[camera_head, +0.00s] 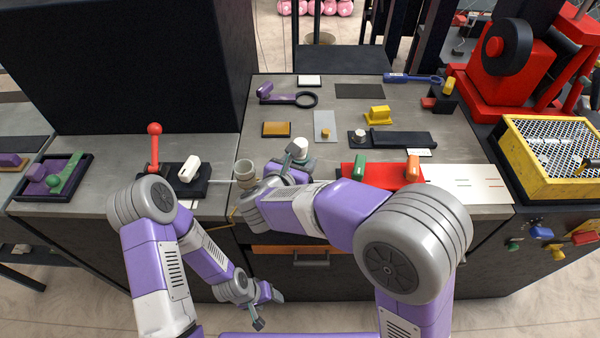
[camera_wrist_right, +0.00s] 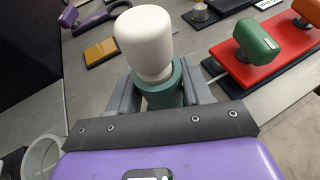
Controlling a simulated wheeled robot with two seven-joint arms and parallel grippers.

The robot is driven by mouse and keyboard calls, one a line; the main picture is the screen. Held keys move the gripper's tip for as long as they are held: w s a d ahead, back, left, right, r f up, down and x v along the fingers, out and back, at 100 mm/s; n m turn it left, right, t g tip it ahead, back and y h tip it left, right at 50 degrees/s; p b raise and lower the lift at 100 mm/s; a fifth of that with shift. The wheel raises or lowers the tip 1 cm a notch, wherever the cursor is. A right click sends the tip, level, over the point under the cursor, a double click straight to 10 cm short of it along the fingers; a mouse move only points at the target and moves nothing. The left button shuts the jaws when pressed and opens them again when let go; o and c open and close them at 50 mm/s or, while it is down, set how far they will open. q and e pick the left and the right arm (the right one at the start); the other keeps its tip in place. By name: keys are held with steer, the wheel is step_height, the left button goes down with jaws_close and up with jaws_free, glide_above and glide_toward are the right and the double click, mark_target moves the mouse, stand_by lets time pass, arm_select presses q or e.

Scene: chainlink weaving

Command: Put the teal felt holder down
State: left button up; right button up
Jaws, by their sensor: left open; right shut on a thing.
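The teal felt holder (camera_wrist_right: 165,94) is a short round sleeve between the jaws of my right gripper (camera_wrist_right: 160,78) in the right wrist view. A white rounded piece (camera_wrist_right: 145,40) stands up out of it. In the head view, my right gripper (camera_head: 296,160) is over the middle front of the workbench, with the white piece (camera_head: 300,146) showing beside its fingers. I cannot tell whether the holder touches the bench. My left gripper (camera_head: 268,308) is open and empty, low in front of the bench drawer.
A pale cup (camera_head: 245,170) stands left of my right gripper. A red plate (camera_head: 384,177) with green and orange handles lies to the right. A grey plate (camera_head: 325,125) and an orange block (camera_head: 277,129) lie behind. Bare bench shows between them.

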steer(key=shift+w+f+b, duration=0.1)
steer(key=shift+f+b, duration=0.2)
steer(key=shift+f, duration=1.55)
steer(key=shift+f, duration=0.15)
steer(key=o, duration=0.7)
steer(key=shift+f+b, duration=0.1)
steer(key=shift+b, duration=0.2)
steer(key=o, duration=0.5)
steer(key=shift+c, duration=0.2)
steer(key=shift+r, duration=0.2)
steer(key=shift+r+p, duration=0.15)
steer(key=shift+p, duration=0.3)
steer(key=v, duration=1.2)
